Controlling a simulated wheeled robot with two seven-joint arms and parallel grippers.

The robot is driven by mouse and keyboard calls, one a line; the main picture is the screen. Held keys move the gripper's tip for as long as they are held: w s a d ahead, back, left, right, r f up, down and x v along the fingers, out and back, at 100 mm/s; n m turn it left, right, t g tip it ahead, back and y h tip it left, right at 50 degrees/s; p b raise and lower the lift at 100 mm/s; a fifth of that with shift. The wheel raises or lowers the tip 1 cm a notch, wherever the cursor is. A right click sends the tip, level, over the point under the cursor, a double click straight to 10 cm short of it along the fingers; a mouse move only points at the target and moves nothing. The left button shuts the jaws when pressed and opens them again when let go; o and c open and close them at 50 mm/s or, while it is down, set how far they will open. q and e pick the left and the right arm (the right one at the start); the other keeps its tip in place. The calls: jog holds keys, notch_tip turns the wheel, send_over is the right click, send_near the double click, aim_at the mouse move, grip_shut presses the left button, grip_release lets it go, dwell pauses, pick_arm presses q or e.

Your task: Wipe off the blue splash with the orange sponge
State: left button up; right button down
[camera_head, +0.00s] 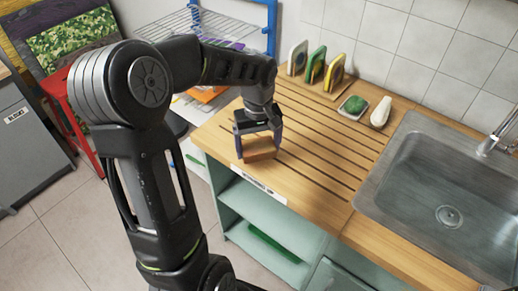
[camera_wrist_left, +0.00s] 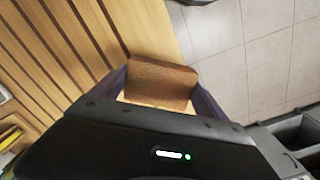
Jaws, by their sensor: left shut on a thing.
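My left gripper (camera_head: 257,151) is shut on the orange sponge (camera_head: 260,148), at the front left edge of the wooden counter (camera_head: 322,190). The sponge also shows in the left wrist view (camera_wrist_left: 162,83) as a brown-orange block between the two fingers, partly over the counter's edge. I cannot tell whether it touches the wood. No blue splash is visible on the counter in either view; the gripper and sponge hide part of the surface. My right gripper is not in view.
A metal sink (camera_head: 448,205) fills the right side. Along the back stand several upright colored sponges or boards (camera_head: 315,66), a green scrubber in a dish (camera_head: 354,105) and a white bottle (camera_head: 381,112). The grooved middle of the counter is clear. A blue-framed rack (camera_head: 271,28) stands behind.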

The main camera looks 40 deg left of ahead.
pick_arm(q)
jog(key=shift+a+r+p, duration=0.15)
jog(key=shift+r+p, duration=0.4)
jog(key=shift+r, duration=0.4)
jog(key=shift+r+p, duration=0.75)
jog(key=shift+r, duration=0.35)
